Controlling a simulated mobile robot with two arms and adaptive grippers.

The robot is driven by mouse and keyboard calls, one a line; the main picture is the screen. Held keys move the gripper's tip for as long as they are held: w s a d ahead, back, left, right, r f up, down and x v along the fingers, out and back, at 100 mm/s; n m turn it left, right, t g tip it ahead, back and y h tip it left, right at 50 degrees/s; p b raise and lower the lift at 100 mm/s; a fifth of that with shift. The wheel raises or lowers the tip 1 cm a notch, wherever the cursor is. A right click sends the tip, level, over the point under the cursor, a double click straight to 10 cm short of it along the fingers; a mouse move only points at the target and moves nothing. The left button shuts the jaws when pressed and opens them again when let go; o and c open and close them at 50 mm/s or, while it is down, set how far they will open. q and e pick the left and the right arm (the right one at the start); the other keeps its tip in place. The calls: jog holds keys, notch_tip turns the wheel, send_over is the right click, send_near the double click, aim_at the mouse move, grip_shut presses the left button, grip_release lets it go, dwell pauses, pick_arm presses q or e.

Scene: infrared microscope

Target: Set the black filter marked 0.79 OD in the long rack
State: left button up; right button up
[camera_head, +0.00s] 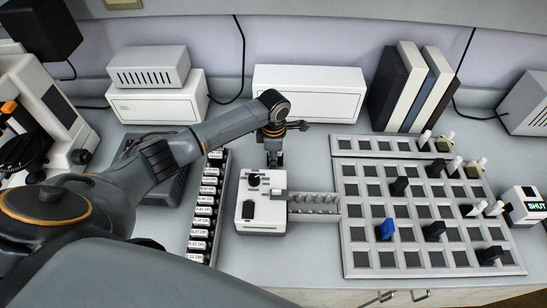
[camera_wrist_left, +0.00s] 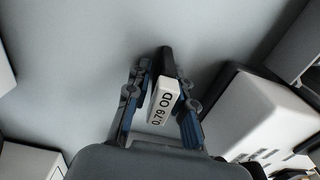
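My left gripper (camera_head: 273,160) points down over the bench, behind the white instrument box. In the left wrist view, my left gripper (camera_wrist_left: 160,95) has its fingers on both sides of a black filter (camera_wrist_left: 167,62) with a white face reading 0.79 OD (camera_wrist_left: 165,101); they look closed on it. In the head view the held filter is mostly hidden by the gripper. My right gripper is in neither view.
The white instrument box (camera_head: 262,218) has a grey slotted rail (camera_head: 314,196) on its right. A grey grid board (camera_head: 350,258) with several black, blue and white pieces fills the right. White boxes (camera_head: 310,112) and upright binders (camera_head: 410,85) stand behind.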

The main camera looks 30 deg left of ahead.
pick_arm(q)
jog(key=shift+r, duration=0.1)
notch_tip(320, 180, up, 12)
jog(key=shift+r, duration=0.1)
dwell(0.6)
jog(key=shift+d, duration=0.1)
dwell(0.3)
